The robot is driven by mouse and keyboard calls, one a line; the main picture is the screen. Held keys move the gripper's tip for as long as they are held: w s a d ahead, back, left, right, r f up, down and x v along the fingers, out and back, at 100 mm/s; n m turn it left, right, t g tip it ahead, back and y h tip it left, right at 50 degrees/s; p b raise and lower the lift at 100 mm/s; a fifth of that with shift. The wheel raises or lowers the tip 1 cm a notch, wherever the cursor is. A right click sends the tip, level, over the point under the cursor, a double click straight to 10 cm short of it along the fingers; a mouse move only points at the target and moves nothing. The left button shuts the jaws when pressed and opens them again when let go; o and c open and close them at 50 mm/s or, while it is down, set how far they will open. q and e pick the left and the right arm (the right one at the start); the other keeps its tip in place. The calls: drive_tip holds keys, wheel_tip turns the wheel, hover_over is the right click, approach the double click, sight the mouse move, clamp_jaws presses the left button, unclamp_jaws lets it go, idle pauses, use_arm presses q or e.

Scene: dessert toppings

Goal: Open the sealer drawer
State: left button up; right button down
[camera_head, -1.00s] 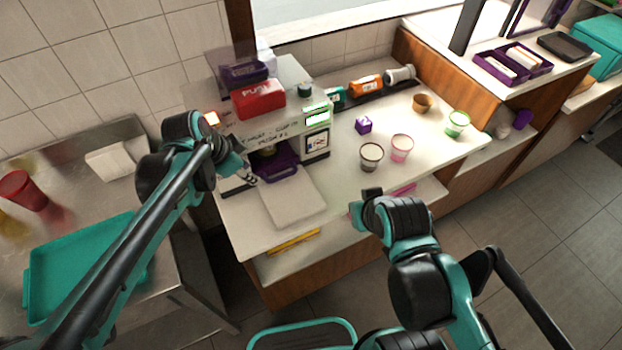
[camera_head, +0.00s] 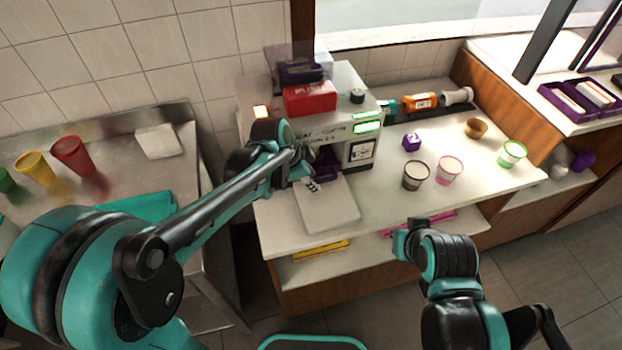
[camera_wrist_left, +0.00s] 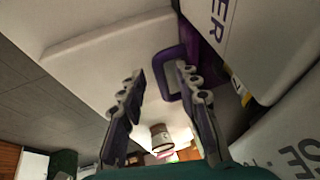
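The sealer (camera_head: 349,128) is a white machine with a red push top and green lit displays on the counter. Its purple drawer part (camera_head: 326,168) shows low at the front, partly hidden by my left gripper (camera_head: 306,163). In the left wrist view, the drawer's purple squared loop (camera_wrist_left: 160,72) lies by the fingertips of the left gripper (camera_wrist_left: 160,74). The fingers are spread apart, with the right finger close to the loop; I cannot tell whether they touch. My right gripper (camera_head: 402,240) is near the counter's front edge, away from the sealer; its fingers are unclear.
A white slab (camera_head: 328,206) lies in front of the sealer. Two cups, brown (camera_head: 415,176) and pink (camera_head: 449,171), stand to the right with a small purple box (camera_head: 411,142). Red (camera_head: 73,155) and yellow (camera_head: 35,168) cups stand on the steel table at left.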

use_arm(q)
clamp_jaws()
drive_tip(key=s+d+p, duration=0.1)
drive_tip(key=s+d, duration=0.1)
drive_tip(key=s, duration=0.5)
drive_tip(key=s+d+p, duration=0.2)
drive_tip(key=s+d, duration=0.1)
drive_tip(key=s, duration=0.5)
drive_tip(key=shift+s, duration=0.2)
unclamp_jaws()
drive_tip(key=shift+r, duration=0.1)
drive_tip(key=v, duration=1.2)
